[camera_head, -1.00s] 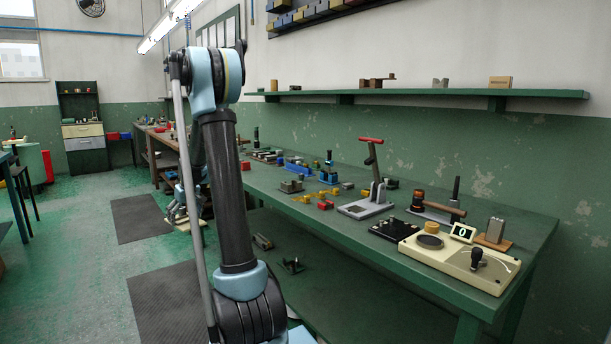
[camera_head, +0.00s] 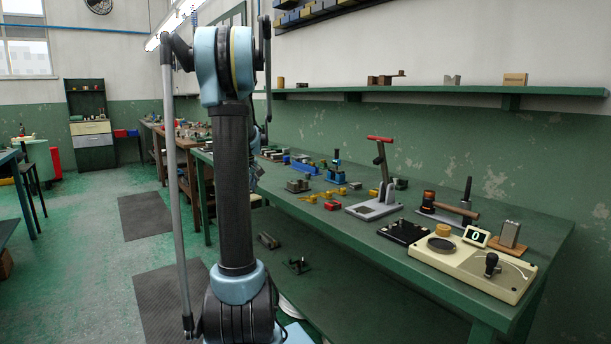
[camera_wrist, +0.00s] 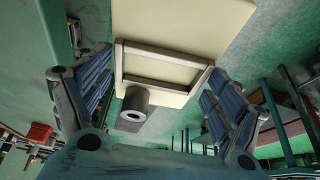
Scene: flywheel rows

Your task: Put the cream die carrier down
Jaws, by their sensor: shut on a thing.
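The cream die carrier (camera_wrist: 182,20) shows in the wrist view as a flat cream plate with a pale rectangular frame-like handle (camera_wrist: 165,54) across it. My gripper (camera_wrist: 158,72) has its two ridged blue-grey fingers on either side of this handle and is shut on the carrier. A grey hollow cylinder (camera_wrist: 132,108) shows just below the plate's edge; I cannot tell whether it is attached. In the head view my upright arm hides the gripper and the carrier. The wrist view does not show clearly what lies under the carrier.
A long green bench (camera_head: 345,228) runs along the right wall. Several small yellow parts lie farther back. Dark mats (camera_head: 145,215) lie on the floor.

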